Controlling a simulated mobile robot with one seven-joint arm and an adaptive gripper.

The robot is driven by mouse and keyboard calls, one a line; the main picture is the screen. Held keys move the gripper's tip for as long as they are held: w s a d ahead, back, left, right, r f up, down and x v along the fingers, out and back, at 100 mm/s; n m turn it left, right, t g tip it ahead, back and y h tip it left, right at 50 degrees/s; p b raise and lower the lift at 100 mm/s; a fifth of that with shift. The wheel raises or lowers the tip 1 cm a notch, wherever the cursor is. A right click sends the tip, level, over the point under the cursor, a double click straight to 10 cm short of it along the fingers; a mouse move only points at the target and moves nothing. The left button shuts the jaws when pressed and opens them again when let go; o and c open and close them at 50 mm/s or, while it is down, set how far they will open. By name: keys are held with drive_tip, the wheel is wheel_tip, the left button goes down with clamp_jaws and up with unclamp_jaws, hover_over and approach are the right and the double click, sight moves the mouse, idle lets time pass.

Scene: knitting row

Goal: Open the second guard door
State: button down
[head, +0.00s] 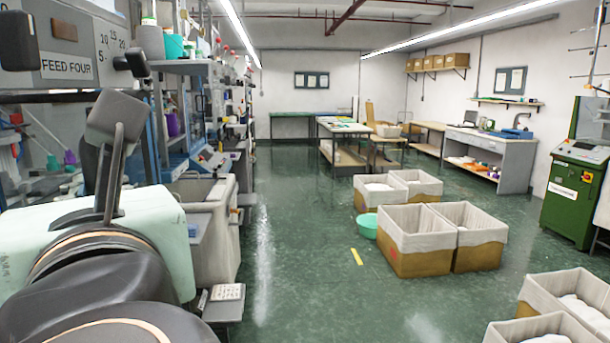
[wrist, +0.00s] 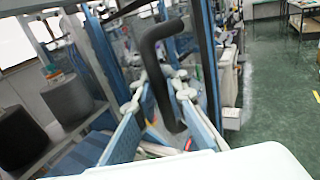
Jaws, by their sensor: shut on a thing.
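My gripper (wrist: 157,88) is shut on a black bent door handle (wrist: 162,45) in the wrist view, with one finger on each side of the bar. The bar runs down between the fingers, and its upper end bends to the right. A blue-framed guard door (wrist: 210,70) stands behind the handle; how far it is open I cannot tell. In the head view my arm fills the lower left, and the fingers are hidden. A blue-framed part of the machine row (head: 150,125) shows past the arm.
The "FEED FOUR" panel (head: 66,66) is close on the left. A pale bin (head: 210,225) stands beside the machines. The green aisle floor (head: 295,215) is clear near the row; fabric-lined boxes (head: 410,250) and a green basin (head: 367,225) stand farther right.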

drive_tip(key=shift+f, duration=0.15)
drive_tip(key=c, duration=2)
unclamp_jaws()
drive_tip(key=shift+d, duration=0.1)
drive_tip(key=shift+s, duration=0.1)
drive_tip(key=shift+v, duration=3.7)
